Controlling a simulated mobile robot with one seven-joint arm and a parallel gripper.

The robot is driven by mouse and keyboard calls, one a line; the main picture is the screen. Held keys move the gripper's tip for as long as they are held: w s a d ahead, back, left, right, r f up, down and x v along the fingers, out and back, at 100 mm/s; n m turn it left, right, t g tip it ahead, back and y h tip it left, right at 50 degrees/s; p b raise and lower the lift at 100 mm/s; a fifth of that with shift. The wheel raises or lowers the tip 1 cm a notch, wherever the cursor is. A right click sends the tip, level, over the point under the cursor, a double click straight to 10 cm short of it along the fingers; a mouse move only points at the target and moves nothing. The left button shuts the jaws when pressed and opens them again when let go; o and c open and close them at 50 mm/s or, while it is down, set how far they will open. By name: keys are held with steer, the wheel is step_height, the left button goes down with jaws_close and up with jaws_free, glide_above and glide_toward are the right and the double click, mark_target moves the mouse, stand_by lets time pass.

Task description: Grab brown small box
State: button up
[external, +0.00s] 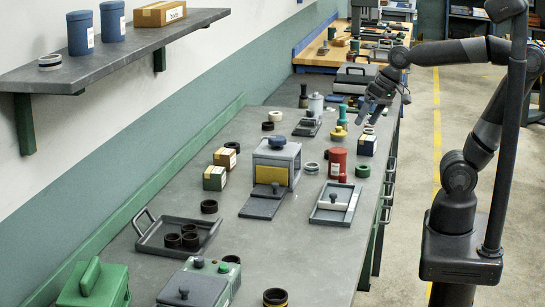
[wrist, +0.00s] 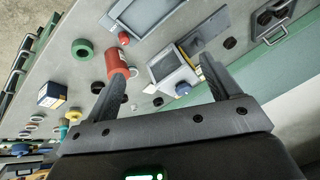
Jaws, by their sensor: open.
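The brown small box (external: 225,158) with a pale label stands on the grey bench, left of the grey machine with the yellow panel. I cannot make it out in the wrist view. A bigger brown carton (external: 160,13) lies on the wall shelf. My gripper (external: 372,106) is open and empty above the right side of the bench, farther back than the brown small box and well apart from it. In the wrist view, my gripper's fingers (wrist: 162,82) are spread, with the grey machine and a red cylinder beyond them.
A green box (external: 214,178) stands just in front of the brown small box. The grey machine (external: 277,160) is to its right. A red cylinder (external: 337,162) and a dark blue box (external: 367,145) stand near the right edge. A tray with dark rings (external: 152,243) lies front left.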

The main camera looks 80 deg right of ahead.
steer(key=w+d+r+m+y, duration=0.1)
steer(key=w+d+m, duration=0.1)
steer(key=w+m, duration=0.4)
steer(key=w+d+r+m, duration=0.1)
steer(key=w+d+m, duration=0.25)
steer(key=w, duration=0.45)
steer(key=m+g+h, duration=0.2)
steer(key=m, duration=2)
glide_toward(225, 151)
steer(key=a+f, duration=0.1)
steer(key=f, duration=0.1)
steer(key=shift+w+a+f+m, duration=0.15)
steer(key=shift+f+m, duration=0.1)
steer(key=shift+f, duration=0.05)
steer(key=x, duration=0.4)
steer(key=shift+w+f, duration=0.15)
steer(key=shift+f, duration=0.1)
steer(key=shift+d+x, duration=0.2)
steer(key=shift+x, duration=0.7)
steer(key=shift+d+x, duration=0.2)
steer(key=shift+x, duration=0.7)
steer(key=shift+d+x, duration=0.2)
steer(key=shift+x, duration=0.75)
steer(key=shift+w, duration=0.15)
